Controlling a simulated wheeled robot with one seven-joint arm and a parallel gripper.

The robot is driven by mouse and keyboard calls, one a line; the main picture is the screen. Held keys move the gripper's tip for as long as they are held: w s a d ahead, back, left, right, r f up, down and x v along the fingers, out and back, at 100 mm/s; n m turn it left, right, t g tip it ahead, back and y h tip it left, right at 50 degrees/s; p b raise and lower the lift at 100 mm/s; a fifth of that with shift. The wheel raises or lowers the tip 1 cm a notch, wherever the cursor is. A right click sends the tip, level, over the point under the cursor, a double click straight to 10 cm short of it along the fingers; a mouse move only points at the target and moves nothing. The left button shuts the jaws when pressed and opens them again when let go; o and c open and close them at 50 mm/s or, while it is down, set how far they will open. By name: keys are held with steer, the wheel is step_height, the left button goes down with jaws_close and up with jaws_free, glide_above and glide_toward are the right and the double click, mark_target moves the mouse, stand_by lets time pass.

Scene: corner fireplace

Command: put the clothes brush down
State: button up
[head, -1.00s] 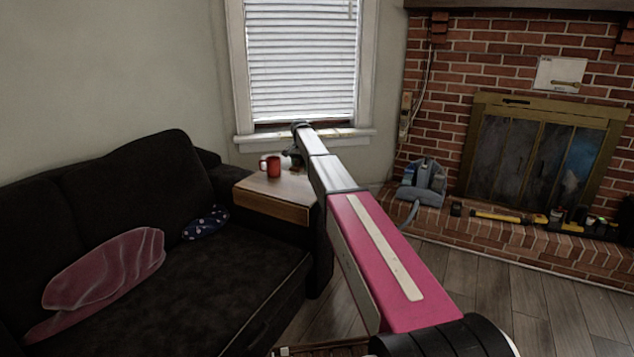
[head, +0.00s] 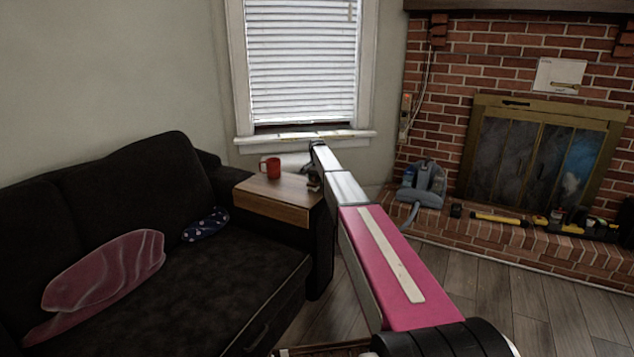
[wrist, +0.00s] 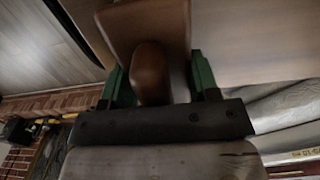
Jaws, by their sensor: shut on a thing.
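The clothes brush (wrist: 150,28) is brown and shows at the top middle of the wrist view, with a rounded part towards me. My gripper (wrist: 160,80) has green fingers on either side of it and is shut on it. In the head view my gripper (head: 314,184) is small and dark, at the right end of the wooden side table (head: 270,193). The table top also shows in the wrist view (wrist: 260,40). The brush is not clearly visible in the head view. I cannot tell whether it touches the table.
A red mug (head: 273,168) stands towards the back of the table top. A black sofa (head: 200,280) is on the left, with a pink cushion (head: 105,270). The window sill (head: 270,141) is behind the table. A brick hearth (head: 500,228) with tools is on the right.

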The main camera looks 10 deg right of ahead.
steer(key=o, duration=0.8)
steer(key=shift+o, duration=0.2)
step_height(320, 180, up, 12)
steer(key=shift+r, duration=0.1)
